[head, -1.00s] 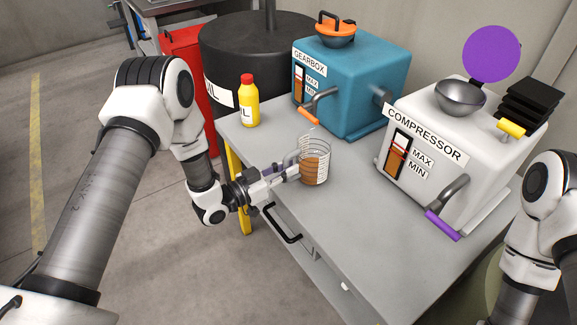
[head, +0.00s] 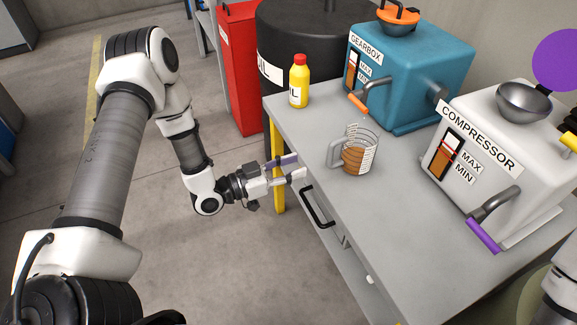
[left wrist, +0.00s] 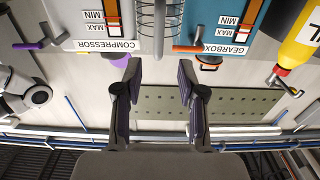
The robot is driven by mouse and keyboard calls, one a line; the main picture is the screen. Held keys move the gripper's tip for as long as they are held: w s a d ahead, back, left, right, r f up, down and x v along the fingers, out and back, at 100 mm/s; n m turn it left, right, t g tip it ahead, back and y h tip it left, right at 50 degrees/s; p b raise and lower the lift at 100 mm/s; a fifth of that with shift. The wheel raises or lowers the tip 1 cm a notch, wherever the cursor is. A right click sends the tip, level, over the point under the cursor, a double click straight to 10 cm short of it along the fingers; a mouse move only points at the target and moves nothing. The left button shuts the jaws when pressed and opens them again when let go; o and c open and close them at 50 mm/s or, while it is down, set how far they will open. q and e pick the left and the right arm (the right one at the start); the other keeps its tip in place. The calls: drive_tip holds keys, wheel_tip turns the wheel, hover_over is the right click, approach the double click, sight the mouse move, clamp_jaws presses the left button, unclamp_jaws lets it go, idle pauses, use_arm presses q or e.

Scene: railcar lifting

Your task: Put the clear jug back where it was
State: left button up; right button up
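The clear jug (head: 367,152) stands upright on the grey table (head: 330,205), with brown liquid in its lower part and its handle toward the left. My left gripper (head: 297,168) is to the left of the jug at the table's edge, apart from it, open and empty. In the left wrist view the open fingers (left wrist: 160,85) have nothing between them, and part of the jug (left wrist: 172,12) shows beyond them at the top. My right gripper is out of view; only part of the right arm shows at the lower right of the head view.
The teal gearbox (head: 415,90) and white compressor (head: 500,150) stand behind and right of the jug. A yellow oil bottle (head: 299,85) is at the table's far left corner. A black drum (head: 300,40) and red cabinet (head: 243,80) stand beyond. The table's front right part is clear.

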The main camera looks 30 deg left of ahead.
use_arm(q)
drive_tip(key=s+d+f+n+g+y, duration=0.1)
drive_tip(key=s+f+n+g+y, duration=0.2)
drive_tip(key=f, duration=0.4)
drive_tip(key=s+d+f+n+g+y, duration=0.1)
drive_tip(key=s+d+f+g+y, duration=0.2)
drive_tip(key=s+f, duration=0.35)
drive_tip(key=s+a+f+n+g+y, duration=0.2)
drive_tip(key=s+f+g, duration=0.1)
drive_tip(key=s, duration=0.5)
drive_tip(key=s+a+f+n+g+y, duration=0.2)
drive_tip(key=s+g, duration=0.3)
drive_tip(key=s, duration=0.4)
drive_tip(key=shift+a+f+y, duration=0.3)
drive_tip(key=shift+f+y, duration=0.3)
